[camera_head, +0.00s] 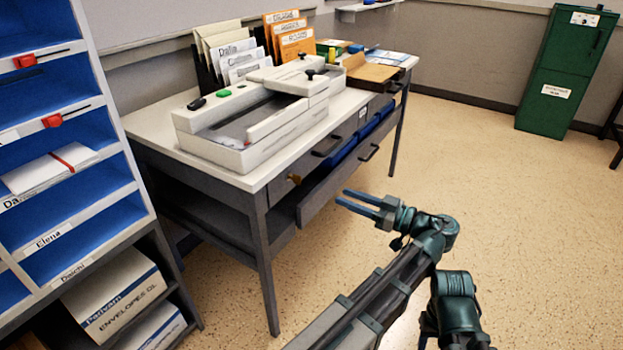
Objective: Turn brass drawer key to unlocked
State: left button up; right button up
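A small brass-coloured key (294,179) shows on the front of the desk (235,175), near its left end and under the white top. It is too small to tell which way it is turned. My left gripper (342,197) is to the right of the key and a little lower in the picture, apart from it. Its two fingers point left toward the desk, with a gap between them and nothing held. My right gripper is not in view.
On the desk stand a white machine (250,125), upright folders (285,35) and a brown box (370,72). Dark handles (327,147) stick out from the drawer fronts. A blue pigeonhole shelf (70,215) stands left.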

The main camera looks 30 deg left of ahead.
pick_arm(q)
jog(key=w+a, duration=0.1)
jog(key=a, duration=1.2)
jog(key=shift+a, duration=0.4)
grip_shut()
